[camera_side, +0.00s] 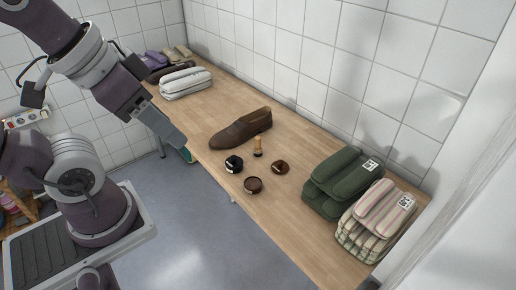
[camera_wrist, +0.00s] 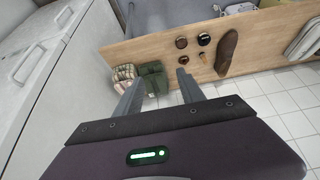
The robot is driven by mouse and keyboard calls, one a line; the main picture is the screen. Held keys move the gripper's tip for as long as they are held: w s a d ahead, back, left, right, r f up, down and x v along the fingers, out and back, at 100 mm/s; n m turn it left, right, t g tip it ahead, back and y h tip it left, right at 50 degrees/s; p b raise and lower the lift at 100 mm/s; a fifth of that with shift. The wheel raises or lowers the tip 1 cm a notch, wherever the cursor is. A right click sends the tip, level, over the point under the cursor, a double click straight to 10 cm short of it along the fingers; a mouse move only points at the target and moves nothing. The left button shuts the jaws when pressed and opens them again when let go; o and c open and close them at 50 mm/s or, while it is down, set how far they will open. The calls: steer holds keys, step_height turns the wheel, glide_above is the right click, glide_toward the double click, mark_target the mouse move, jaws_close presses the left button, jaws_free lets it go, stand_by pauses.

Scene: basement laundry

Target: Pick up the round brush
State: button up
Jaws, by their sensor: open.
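The small upright piece with a tan wooden handle and dark base looks like the round brush (camera_side: 258,147). It stands on the wooden bench just right of the brown shoe (camera_side: 240,129) in the side view. In the wrist view the brush (camera_wrist: 202,57) shows small, left of the shoe (camera_wrist: 228,52). My gripper (camera_side: 181,142) is in the air left of the shoe in the side view, well apart from the brush. In the wrist view its two fingers (camera_wrist: 158,79) are spread with nothing between them.
Around the brush stand a black round item (camera_side: 234,164), a dark round tin (camera_side: 253,185) and a brown round piece (camera_side: 280,167). Folded green towels (camera_side: 340,182) and striped towels (camera_side: 376,222) lie at the right. A tiled wall (camera_side: 300,60) runs behind the bench (camera_side: 310,140).

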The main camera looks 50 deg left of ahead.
steer(key=n+g, duration=0.5)
steer(key=n, duration=1.2)
glide_above(258, 138)
steer(key=s+d, duration=0.1)
steer(key=d, duration=0.2)
step_height(258, 138, down, 21)
steer(key=shift+n+g, duration=0.3)
steer(key=a+f, duration=0.1)
steer(key=f, duration=0.4)
steer(key=a+f, duration=0.1)
steer(key=f, duration=0.4)
steer(key=w+a+f, duration=0.1)
steer(key=f, duration=0.4)
steer(key=shift+a, duration=0.1)
jaws_close()
